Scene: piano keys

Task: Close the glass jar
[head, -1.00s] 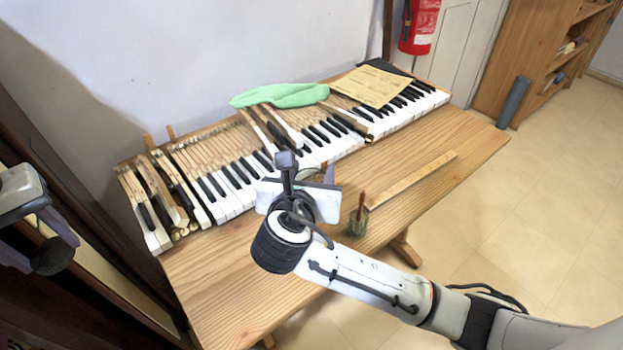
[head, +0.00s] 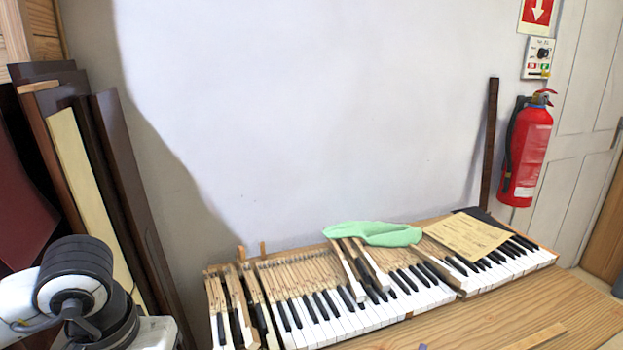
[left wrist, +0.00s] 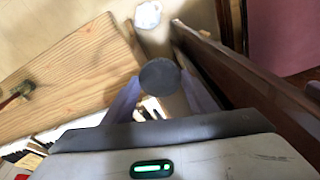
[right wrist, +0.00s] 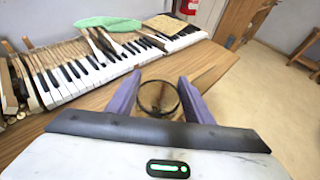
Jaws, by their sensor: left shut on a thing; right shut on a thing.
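In the left wrist view my left gripper (left wrist: 160,95) is shut on a dark round disc (left wrist: 160,74), which looks like the jar's lid. In the right wrist view my right gripper (right wrist: 158,98) is shut on the round glass jar (right wrist: 157,97), seen from above with its rim open between the purple fingers. Jar and disc are apart, each in its own gripper. In the head view neither the jar nor the disc shows; only part of my left arm shows at lower left.
Piano keys (head: 340,312) lie along the back of the wooden table (head: 500,322), with a green cloth (head: 375,233) and a paper sheet (head: 468,236) on top. Dark boards (head: 120,180) lean at left. A fire extinguisher (head: 527,150) hangs at right.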

